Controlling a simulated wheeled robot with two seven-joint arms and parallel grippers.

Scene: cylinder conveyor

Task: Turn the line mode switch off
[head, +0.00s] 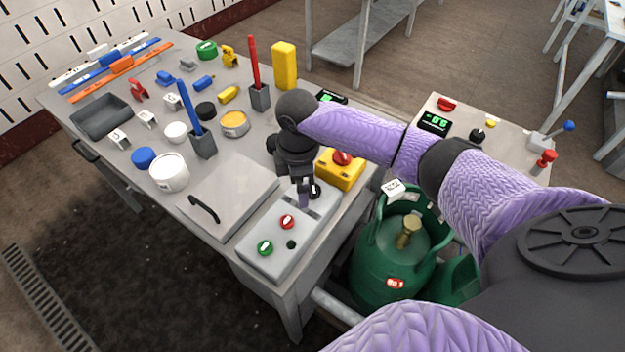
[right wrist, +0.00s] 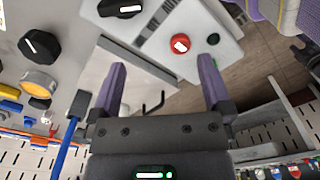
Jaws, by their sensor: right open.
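A light grey control box (head: 262,262) sits at the table's front right corner. It carries a red round control (head: 287,221), a green one (head: 265,247), a small dark green lamp (head: 291,244) and a black knob (head: 316,191). I cannot read which is the line mode switch. My right gripper (head: 304,200) points down over the box's far end, close to the black knob and partly in front of it. In the right wrist view its purple fingers (right wrist: 163,88) are apart with nothing between them. That view shows a black knob (right wrist: 120,8) and a red control (right wrist: 180,43) beyond the fingertips.
A yellow box with a red button (head: 342,170) stands just beyond the control box. A grey lidded panel with a handle (head: 225,195) lies to its left. Pen holders, jars and blocks crowd the table further back. A green gas cylinder (head: 395,255) stands beside the table.

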